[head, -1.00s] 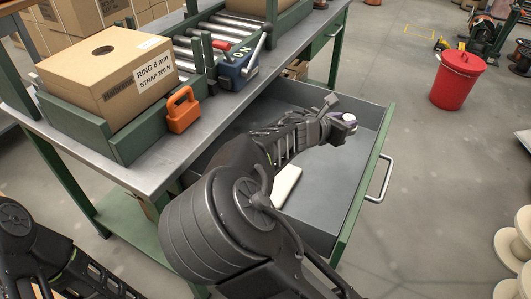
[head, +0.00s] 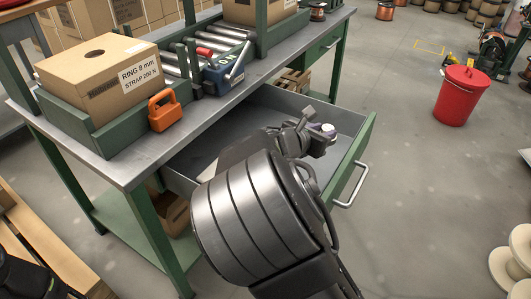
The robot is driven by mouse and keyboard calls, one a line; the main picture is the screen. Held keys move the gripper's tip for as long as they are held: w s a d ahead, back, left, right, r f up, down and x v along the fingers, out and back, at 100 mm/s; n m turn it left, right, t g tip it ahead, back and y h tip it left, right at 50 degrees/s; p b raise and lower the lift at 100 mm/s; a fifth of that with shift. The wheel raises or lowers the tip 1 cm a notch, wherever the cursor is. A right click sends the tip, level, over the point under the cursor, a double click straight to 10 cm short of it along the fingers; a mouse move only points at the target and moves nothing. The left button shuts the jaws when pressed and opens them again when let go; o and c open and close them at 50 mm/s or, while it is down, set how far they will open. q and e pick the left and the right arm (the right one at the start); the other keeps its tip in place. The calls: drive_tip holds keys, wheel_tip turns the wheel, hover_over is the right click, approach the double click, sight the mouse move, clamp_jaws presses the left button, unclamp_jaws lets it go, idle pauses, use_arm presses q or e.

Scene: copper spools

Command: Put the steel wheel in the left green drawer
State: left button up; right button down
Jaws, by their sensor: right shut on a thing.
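The left green drawer (head: 361,146) is pulled out from under the bench, with its grey inside partly hidden by my right arm. My right gripper (head: 318,139) is over the drawer, near its front right corner. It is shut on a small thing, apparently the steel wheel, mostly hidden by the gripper. A small white-topped, purplish thing (head: 328,129) shows right at the fingers; I cannot tell whether it is part of what is held. My left gripper is out of view; only a dark piece of my left arm shows at the lower left.
The steel-topped bench (head: 130,165) carries a cardboard box (head: 100,75), an orange padlock-shaped thing (head: 163,110), a blue tool (head: 222,75) and rollers. A second green drawer (head: 318,50) is shut farther right. A red bin (head: 461,97) stands on clear floor.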

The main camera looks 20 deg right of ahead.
wheel_tip(320, 180, down, 6)
drive_tip(key=shift+r+b, duration=0.1)
drive_tip(key=shift+b, duration=1.15)
drive_tip(key=shift+f+b, duration=0.95)
drive_tip(key=shift+f, duration=1)
drive_tip(key=shift+f, duration=0.2)
drive_tip(key=c, duration=1)
unclamp_jaws()
drive_tip(key=shift+c, duration=0.2)
drive_tip(key=shift+r, duration=0.1)
